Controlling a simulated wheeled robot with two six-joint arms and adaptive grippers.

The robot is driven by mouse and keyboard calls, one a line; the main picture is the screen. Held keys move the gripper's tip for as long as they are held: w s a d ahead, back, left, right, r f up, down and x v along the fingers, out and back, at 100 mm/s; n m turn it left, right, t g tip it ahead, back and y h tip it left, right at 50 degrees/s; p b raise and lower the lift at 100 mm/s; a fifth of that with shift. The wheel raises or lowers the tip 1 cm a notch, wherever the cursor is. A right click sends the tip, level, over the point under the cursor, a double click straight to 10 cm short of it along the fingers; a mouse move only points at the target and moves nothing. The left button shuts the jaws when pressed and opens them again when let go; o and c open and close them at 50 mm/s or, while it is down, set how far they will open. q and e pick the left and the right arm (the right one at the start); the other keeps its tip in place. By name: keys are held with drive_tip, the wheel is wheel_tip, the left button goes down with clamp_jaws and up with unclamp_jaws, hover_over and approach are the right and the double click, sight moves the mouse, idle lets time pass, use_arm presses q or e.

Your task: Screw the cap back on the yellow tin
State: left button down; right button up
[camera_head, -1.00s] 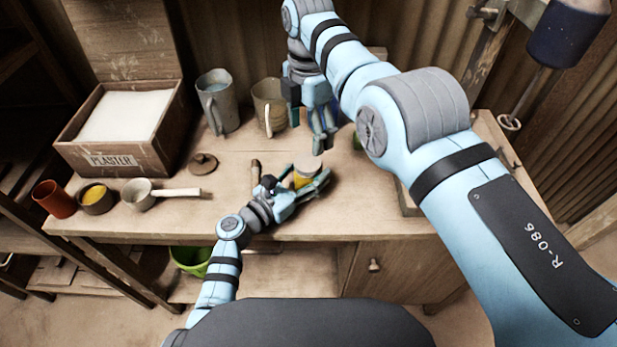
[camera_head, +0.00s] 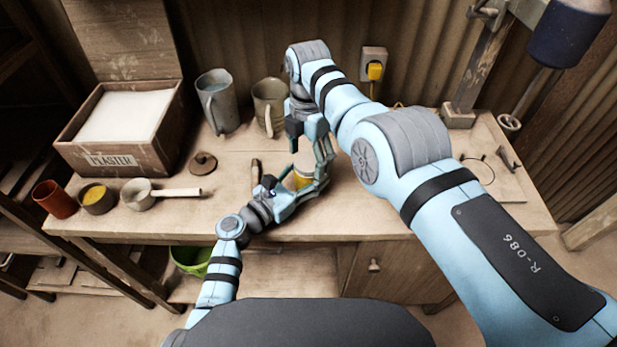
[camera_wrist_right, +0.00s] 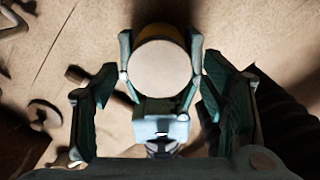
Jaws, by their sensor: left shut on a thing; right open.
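The yellow tin (camera_head: 301,183) stands low over the bench in my left gripper (camera_head: 303,190), whose fingers are shut around its sides. In the right wrist view the tin's yellow wall (camera_wrist_right: 160,31) shows behind a pale flat disc (camera_wrist_right: 160,72). The disc looks like the cap lying flat on top; how tightly it sits cannot be told. My right gripper (camera_head: 318,158) is just above the tin and pointing down. In its wrist view its fingers (camera_wrist_right: 158,85) are spread wide on both sides of the tin, apart from the cap.
A round brown lid (camera_head: 203,163) and a brown-handled tool (camera_head: 255,172) lie left of the tin. A grey jug (camera_head: 217,103) and a mug (camera_head: 269,102) stand behind. The plaster box (camera_head: 120,125), red cup (camera_head: 54,199), bowl (camera_head: 97,198) and saucepan (camera_head: 140,195) are left.

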drive_tip(key=shift+f, duration=0.25)
